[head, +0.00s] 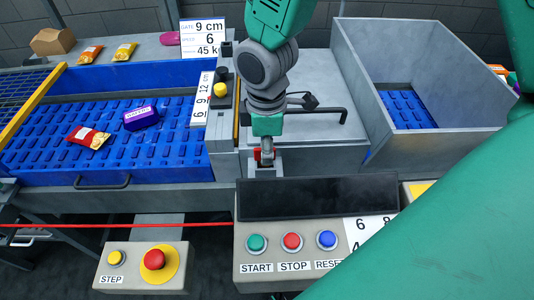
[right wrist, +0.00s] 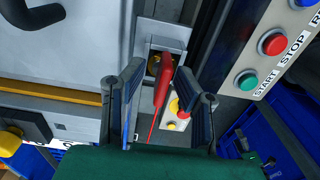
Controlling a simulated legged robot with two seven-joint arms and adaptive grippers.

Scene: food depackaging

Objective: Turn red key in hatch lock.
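The red key (right wrist: 162,78) stands in the hatch lock (right wrist: 153,65), a round brass-coloured face on a grey bracket in the right wrist view. In the head view a little red of the key (head: 257,155) shows above the lock bracket (head: 265,172), mostly hidden by my gripper. My right gripper (head: 266,146) is right over the lock. In the right wrist view its two fingers (right wrist: 158,76) are spread, one on each side of the key, with gaps visible. Contact is not visible. The grey hatch lid (head: 320,125) is shut behind the lock. My left gripper is not in view.
A control panel (head: 290,278) with start, stop and reset buttons sits in front, below a dark screen (head: 318,197). A step box with a red emergency button (head: 154,260) and a red cord (head: 100,226) are at left. A blue conveyor (head: 165,165) carries packets.

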